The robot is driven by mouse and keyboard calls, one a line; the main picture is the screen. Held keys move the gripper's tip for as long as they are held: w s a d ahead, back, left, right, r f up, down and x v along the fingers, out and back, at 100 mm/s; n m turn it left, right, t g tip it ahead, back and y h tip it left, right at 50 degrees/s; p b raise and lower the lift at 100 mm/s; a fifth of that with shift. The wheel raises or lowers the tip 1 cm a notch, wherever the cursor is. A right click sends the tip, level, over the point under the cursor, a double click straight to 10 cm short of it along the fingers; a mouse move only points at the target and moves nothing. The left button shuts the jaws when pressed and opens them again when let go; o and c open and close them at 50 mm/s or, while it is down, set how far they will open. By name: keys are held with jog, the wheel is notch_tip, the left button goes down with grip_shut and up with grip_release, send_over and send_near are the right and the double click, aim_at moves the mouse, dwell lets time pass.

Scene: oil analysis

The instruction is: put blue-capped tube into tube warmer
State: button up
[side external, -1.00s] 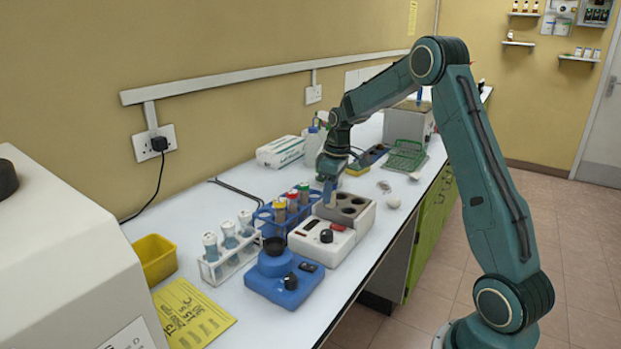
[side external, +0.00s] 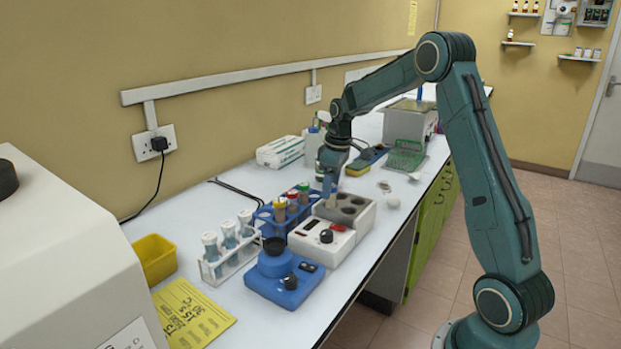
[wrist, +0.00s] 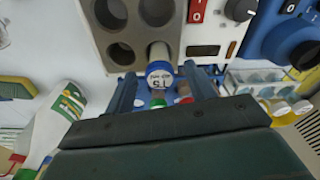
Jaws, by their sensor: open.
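The blue-capped tube (wrist: 160,74) stands in one well of the tube warmer (wrist: 190,48) in the wrist view, its labelled cap facing the camera. The tube's pale body (side external: 329,200) shows above the warmer's top (side external: 347,216) in the side view. My gripper (wrist: 160,69) is open, with one finger on each side of the cap and gaps visible between. In the side view my gripper (side external: 328,184) is right above the warmer, at the tube's top. The tube's lower end is hidden in the well.
A blue rack (side external: 268,217) with red- and yellow-capped tubes stands beside the warmer. A blue device (side external: 284,283) and a white tube rack (side external: 222,267) stand nearer the camera. The other warmer wells look empty.

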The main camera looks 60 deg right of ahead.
notch_tip(320, 180, up, 12)
jog(key=s, duration=0.1)
jog(key=shift+s+d+f, duration=0.15)
jog(key=shift+f, duration=0.05)
jog(key=s+a+r+m+t, duration=0.1)
jog(key=s+a+r, duration=0.2)
jog(key=s+a, duration=0.35)
jog(key=s+a+r+t, duration=0.1)
jog(key=s+a+r, duration=0.25)
jog(key=a, duration=0.65)
jog(key=s+a+f+t, duration=0.1)
jog(key=s+a+f, duration=0.2)
jog(key=s, duration=0.4)
jog(key=s+a+f+m+t, duration=0.1)
jog(key=s+a+f, duration=0.2)
jog(key=s, duration=0.5)
jog(key=shift+a, duration=0.85)
